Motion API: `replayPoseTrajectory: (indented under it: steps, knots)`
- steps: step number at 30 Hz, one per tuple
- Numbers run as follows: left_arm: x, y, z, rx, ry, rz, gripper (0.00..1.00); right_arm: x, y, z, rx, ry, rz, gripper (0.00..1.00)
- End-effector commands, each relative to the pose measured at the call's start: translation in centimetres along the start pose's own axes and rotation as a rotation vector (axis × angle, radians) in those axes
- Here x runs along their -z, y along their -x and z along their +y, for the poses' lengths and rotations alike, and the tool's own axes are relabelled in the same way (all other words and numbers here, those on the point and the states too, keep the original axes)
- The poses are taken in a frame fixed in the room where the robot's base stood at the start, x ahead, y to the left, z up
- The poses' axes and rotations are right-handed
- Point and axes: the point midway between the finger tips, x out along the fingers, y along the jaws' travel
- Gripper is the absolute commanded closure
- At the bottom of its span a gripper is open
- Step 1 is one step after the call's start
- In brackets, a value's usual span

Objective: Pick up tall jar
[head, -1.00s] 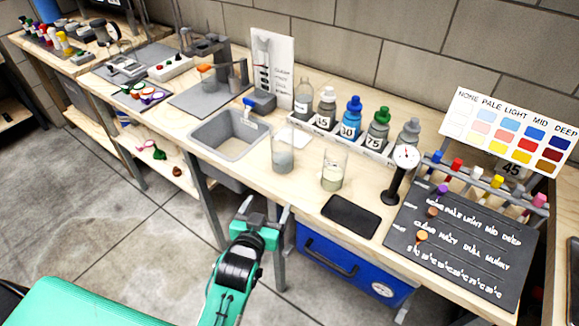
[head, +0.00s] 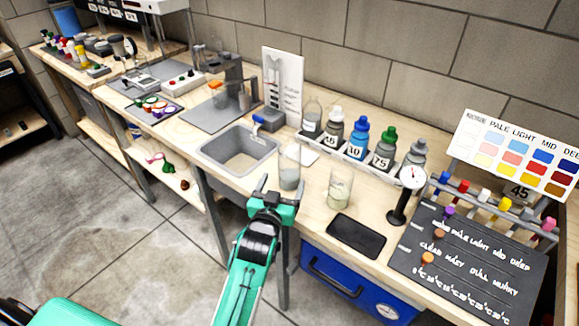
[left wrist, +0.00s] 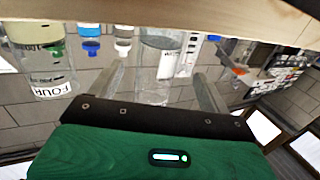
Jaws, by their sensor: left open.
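The tall jar (head: 290,170) is a clear glass cylinder with greyish contents in its lower part. It stands upright on the bench just right of the sink. My left gripper (head: 277,187) is open at the bench's front edge, just in front of the tall jar. In the left wrist view, which is upside down, the tall jar (left wrist: 157,62) shows between the two spread fingers (left wrist: 160,76), with no clear contact. My right gripper is in neither view.
The grey sink (head: 240,150) lies to the left. A rack of bottles (head: 357,140) stands behind, and a dial gauge on a stand (head: 405,195) is farther right.

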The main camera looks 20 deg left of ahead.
Motion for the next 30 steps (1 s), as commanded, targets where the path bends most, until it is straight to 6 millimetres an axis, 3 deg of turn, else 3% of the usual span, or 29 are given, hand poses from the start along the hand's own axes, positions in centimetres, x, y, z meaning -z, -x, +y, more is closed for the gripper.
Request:
replayPoseTrajectory:
  steps: [10,20,21,29,30]
  knots:
    - [0.6,-4.2,0.4,0.0,-0.001,0.0,0.2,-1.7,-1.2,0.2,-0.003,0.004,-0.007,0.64]
    - [0.5,-5.0,0.4,0.001,0.0,0.0,0.2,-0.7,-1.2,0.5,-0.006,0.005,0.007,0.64]
    - [0.5,-5.0,0.4,0.001,0.0,0.0,0.22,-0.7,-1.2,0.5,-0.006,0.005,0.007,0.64]
    - [0.5,-5.0,0.4,0.001,0.0,0.0,0.73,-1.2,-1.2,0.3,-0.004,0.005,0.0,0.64]
    - [0.5,-5.0,0.4,0.001,0.0,0.001,0.74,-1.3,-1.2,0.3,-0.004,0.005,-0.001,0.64]
